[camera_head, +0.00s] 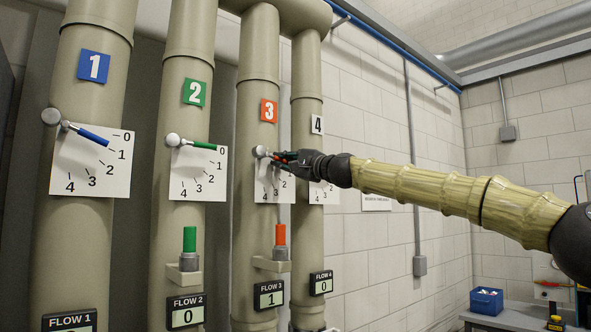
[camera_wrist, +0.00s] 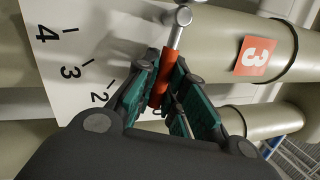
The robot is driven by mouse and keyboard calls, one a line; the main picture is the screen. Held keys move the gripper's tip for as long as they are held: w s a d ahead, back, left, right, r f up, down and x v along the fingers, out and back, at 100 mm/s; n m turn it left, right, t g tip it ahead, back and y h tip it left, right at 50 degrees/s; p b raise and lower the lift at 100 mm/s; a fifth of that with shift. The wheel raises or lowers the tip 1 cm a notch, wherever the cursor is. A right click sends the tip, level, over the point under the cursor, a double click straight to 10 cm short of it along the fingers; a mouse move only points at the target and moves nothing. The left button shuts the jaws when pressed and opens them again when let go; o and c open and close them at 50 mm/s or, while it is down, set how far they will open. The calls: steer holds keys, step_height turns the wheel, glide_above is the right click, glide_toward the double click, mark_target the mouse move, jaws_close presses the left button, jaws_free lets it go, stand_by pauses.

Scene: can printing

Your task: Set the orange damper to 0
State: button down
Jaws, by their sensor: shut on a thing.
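The orange damper is the lever on pipe 3; its round silver pivot (camera_head: 260,152) shows in the head view, and its orange handle (camera_wrist: 167,68) shows in the wrist view. My gripper (camera_head: 284,157) comes from the right and is shut on this handle. In the wrist view its green-padded fingers (camera_wrist: 166,80) lie on both sides of the handle. The white scale card (camera_head: 262,192) behind it shows 2, 3 and 4; the 0 and 1 marks are hidden by the gripper. The FLOW 3 display (camera_head: 269,295) reads 1.
The blue lever (camera_head: 93,136) on pipe 1 and the green lever (camera_head: 203,145) on pipe 2 stand to the left. Pipe 4 (camera_head: 307,80) is close behind on the right. An orange-topped valve (camera_head: 280,236) is below the gripper. Open room lies to the right.

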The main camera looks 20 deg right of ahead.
steer(key=shift+r+n+g, duration=0.15)
steer(key=shift+r+n, duration=0.15)
steer(key=shift+n, duration=0.4)
steer(key=shift+r+n+g, duration=0.15)
steer(key=shift+r+n, duration=0.15)
steer(key=shift+n, duration=0.4)
steer(key=c, duration=1.7)
jaws_free()
steer(key=shift+d, duration=0.1)
steer(key=shift+c, duration=0.2)
steer(key=shift+s, duration=0.1)
steer(key=v, duration=1.1)
steer(key=shift+s+d, duration=0.2)
steer(key=shift+d, duration=0.2)
steer(key=shift+f, duration=0.15)
